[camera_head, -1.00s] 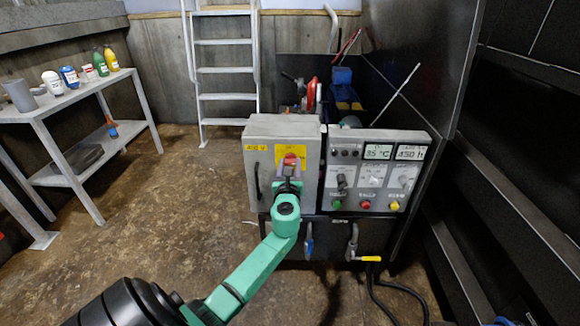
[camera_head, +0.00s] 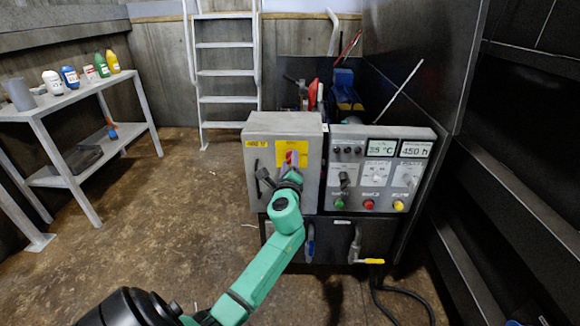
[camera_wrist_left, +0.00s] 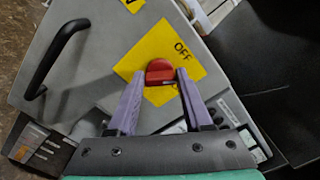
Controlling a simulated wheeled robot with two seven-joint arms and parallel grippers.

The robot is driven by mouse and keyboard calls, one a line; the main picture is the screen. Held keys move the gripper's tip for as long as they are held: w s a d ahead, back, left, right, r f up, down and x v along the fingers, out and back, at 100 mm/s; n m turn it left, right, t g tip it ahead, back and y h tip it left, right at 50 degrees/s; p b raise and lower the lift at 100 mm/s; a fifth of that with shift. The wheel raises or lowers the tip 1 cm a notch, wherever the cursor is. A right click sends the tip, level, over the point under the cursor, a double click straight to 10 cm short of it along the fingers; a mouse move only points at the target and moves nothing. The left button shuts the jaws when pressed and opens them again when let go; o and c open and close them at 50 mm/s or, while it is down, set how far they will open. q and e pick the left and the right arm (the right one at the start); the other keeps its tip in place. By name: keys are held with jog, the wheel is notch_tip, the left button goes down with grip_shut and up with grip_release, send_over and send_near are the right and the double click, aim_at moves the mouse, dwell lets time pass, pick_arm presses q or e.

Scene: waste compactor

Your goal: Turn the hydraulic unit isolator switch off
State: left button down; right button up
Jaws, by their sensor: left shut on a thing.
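The isolator switch is a red knob (camera_head: 291,157) on a yellow plate (camera_head: 303,148), on the front of a grey cabinet (camera_head: 310,180). In the left wrist view the red knob (camera_wrist_left: 160,72) sits between my left gripper's fingertips (camera_wrist_left: 160,80), with "OFF" printed beside it on the yellow plate (camera_wrist_left: 195,68). My left gripper (camera_head: 290,165) is shut on the knob. Its fingers are tilted relative to the cabinet. They hide part of the knob in the head view. My right gripper is not in view.
A control panel (camera_head: 376,150) with displays and coloured buttons stands right of the cabinet. The cabinet has a black handle (camera_wrist_left: 45,65) left of the switch. Valve handles (camera_head: 368,261) and hoses (camera_head: 400,290) are below. A table (camera_head: 85,88) with bottles stands at left. Floor between is clear.

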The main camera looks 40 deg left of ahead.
pick_arm(q)
jog(key=n, duration=0.2)
jog(key=n+b, duration=0.1)
jog(key=n, duration=0.1)
jog(key=n+b, duration=0.1)
jog(key=shift+f+n, duration=0.3)
jog(key=shift+n, duration=0.1)
jog(key=shift+n+b, duration=0.5)
jog(key=shift+n, duration=0.3)
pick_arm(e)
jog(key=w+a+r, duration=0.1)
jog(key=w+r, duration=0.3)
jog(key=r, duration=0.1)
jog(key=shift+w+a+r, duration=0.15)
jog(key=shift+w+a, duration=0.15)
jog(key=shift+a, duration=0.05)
pick_arm(q)
jog(key=shift+c, duration=1.6)
grip_release()
jog(key=shift+r, duration=0.1)
jog(key=v, duration=1.4)
jog(key=shift+s+d, duration=0.15)
jog(key=shift+s, duration=0.1)
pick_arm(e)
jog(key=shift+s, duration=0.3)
